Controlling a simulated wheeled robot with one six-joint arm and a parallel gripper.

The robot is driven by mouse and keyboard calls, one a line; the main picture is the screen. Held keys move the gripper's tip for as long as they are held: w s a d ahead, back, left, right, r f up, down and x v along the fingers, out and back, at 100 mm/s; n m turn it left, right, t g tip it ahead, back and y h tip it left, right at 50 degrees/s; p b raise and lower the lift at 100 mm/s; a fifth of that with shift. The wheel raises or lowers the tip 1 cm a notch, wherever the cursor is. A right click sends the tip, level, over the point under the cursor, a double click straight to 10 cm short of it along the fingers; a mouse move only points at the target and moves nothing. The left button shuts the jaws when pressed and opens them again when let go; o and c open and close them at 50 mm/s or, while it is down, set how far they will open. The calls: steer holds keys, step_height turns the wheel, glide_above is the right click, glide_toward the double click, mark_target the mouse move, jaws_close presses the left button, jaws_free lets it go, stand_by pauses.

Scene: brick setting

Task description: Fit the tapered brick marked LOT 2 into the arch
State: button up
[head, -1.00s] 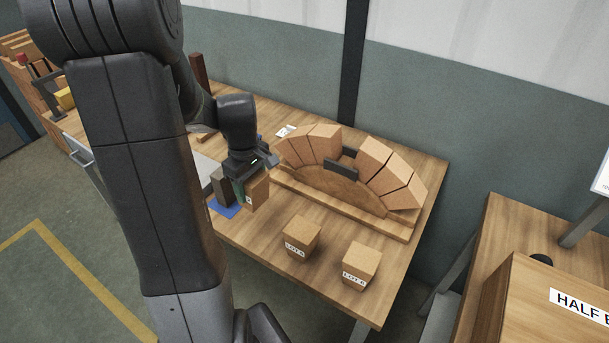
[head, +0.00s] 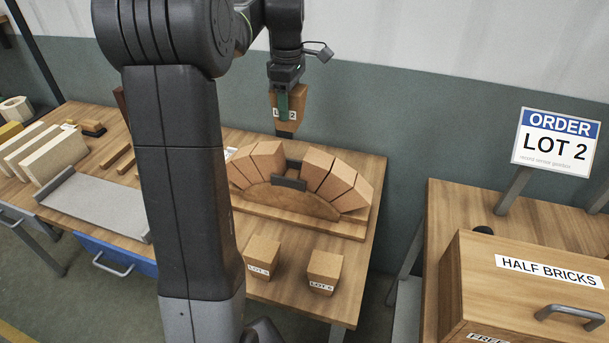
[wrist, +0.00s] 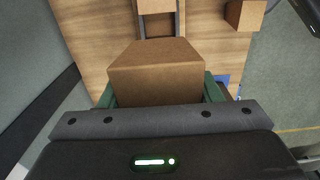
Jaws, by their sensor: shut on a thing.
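My gripper (head: 286,92) is shut on a tapered brick (head: 300,99). Its label is partly covered by a green finger but reads as LOT 2. The brick hangs upright, wide end up, above and apart from the arch. In the wrist view the brick (wrist: 155,72) sits between the green fingers of my gripper (wrist: 158,95). The arch (head: 340,185) has tapered bricks on both sides of a wooden form (head: 290,201), with a gap at the crown. Dark plates (head: 289,183) stand at this gap.
Two labelled tapered bricks (head: 263,254) (head: 324,268) stand on the workbench (head: 290,295) in front of the arch. An order sign reading LOT 2 (head: 556,143) and a HALF BRICKS box (head: 535,275) are at right. Pale slabs (head: 60,155) stand at left.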

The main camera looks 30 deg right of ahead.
mark_target(291, 122)
steer(key=shift+d+f, duration=0.1)
steer(key=shift+f, duration=0.2)
step_height(291, 122, down, 17)
steer(key=shift+p, duration=0.7)
steer(key=shift+f, duration=0.15)
steer(key=o, duration=1.2)
steer(key=shift+c, duration=0.2)
step_height(291, 122, up, 12)
steer(key=shift+r+b, duration=0.15)
steer(key=shift+b, duration=0.45)
